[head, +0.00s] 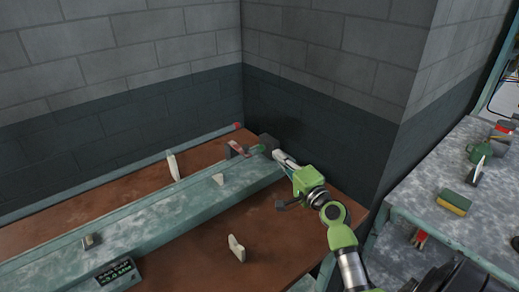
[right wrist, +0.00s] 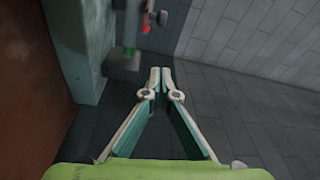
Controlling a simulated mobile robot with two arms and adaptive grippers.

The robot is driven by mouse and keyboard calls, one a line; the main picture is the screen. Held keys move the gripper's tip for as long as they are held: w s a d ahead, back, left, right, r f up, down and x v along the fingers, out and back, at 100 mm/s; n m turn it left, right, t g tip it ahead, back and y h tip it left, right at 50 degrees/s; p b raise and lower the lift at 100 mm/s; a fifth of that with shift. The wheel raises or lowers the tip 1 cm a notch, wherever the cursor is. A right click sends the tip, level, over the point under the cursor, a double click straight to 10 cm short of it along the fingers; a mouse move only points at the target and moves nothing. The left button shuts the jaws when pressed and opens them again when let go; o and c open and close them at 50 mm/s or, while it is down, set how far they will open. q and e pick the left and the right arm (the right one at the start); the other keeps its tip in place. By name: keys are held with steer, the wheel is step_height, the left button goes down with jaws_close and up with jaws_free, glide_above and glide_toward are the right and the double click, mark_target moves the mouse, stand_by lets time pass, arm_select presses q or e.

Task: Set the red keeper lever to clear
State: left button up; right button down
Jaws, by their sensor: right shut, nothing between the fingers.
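A small reddish bar (head: 237,148), which looks like the keeper lever, sits at the far end of the long teal-grey beam (head: 150,222). A red piece (right wrist: 146,24) shows at the top of the right wrist view, beyond a dark block (right wrist: 122,66); I take it for the same lever but cannot be sure. Its setting is too small to read. My right gripper (head: 277,154) is shut and empty beside the dark end block, apart from the red piece. In the right wrist view its fingertips (right wrist: 160,72) meet over the dark floor. My left gripper is not in view.
A small red knob (head: 238,125) is at the back rail by the wall corner. Pale upright pieces (head: 172,166) stand on the brown bench (head: 195,262). A display box (head: 118,275) is at the front. A side shelf (head: 420,205) holds a sponge (head: 454,202).

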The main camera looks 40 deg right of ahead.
steer(key=w+d+p, duration=0.1)
steer(key=w, duration=0.9)
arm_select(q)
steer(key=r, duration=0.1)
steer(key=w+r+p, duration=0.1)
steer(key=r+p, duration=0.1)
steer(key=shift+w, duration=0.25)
arm_select(e)
steer(key=a, duration=0.2)
steer(key=s+a, duration=0.1)
steer(key=a, duration=0.1)
steer(key=shift+f, duration=0.15)
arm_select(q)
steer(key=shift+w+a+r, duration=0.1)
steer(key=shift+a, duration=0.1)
